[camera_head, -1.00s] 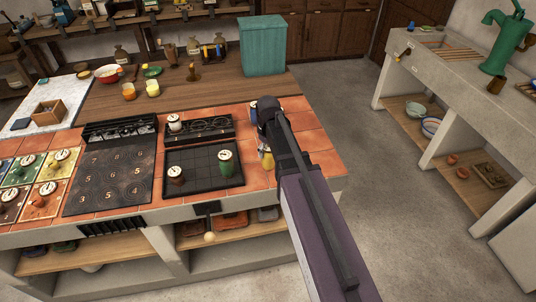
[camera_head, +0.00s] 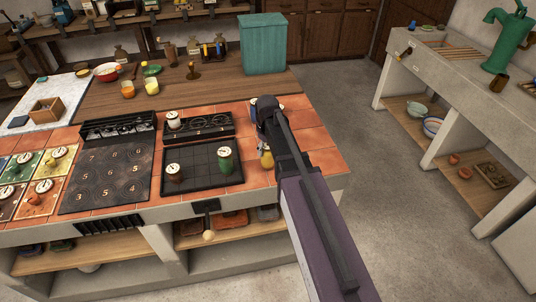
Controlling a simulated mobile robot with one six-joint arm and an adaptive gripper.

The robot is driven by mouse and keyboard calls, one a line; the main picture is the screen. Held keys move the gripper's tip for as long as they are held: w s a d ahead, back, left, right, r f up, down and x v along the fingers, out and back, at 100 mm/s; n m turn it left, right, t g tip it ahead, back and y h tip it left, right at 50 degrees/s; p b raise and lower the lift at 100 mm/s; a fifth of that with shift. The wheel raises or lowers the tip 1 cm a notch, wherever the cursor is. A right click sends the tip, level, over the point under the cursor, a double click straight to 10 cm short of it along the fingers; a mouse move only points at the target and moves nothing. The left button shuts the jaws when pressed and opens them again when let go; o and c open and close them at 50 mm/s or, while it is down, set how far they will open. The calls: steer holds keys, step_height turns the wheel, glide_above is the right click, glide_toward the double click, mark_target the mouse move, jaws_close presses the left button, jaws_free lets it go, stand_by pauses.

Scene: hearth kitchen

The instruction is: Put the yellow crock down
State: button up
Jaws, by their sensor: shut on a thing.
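The yellow crock (camera_head: 266,159) shows as a small patch beside my arm, over the right part of the orange tiled counter. My gripper (camera_head: 263,145) is mostly hidden by my own arm and is shut on the yellow crock. I cannot tell whether the crock touches the tiles.
Several crocks stand on coloured squares (camera_head: 40,187) at the far left. A dark numbered hob (camera_head: 108,180) lies beside the plate. A teal box (camera_head: 263,45) stands on the wooden top behind. Bare tiles (camera_head: 312,140) lie right of my arm, up to the counter's edge.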

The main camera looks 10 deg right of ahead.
steer(key=shift+f, duration=0.55)
steer(key=shift+f+b, duration=0.15)
steer(key=shift+b, duration=0.25)
steer(key=o, duration=1.2)
steer(key=shift+r, duration=0.3)
step_height(320, 180, up, 12)
steer(key=p, duration=1.2)
steer(key=shift+f, duration=0.1)
steer(key=s+m, duration=0.5)
steer(key=s, duration=1.1)
steer(key=shift+s+d, duration=0.15)
steer(key=shift+d, duration=0.1)
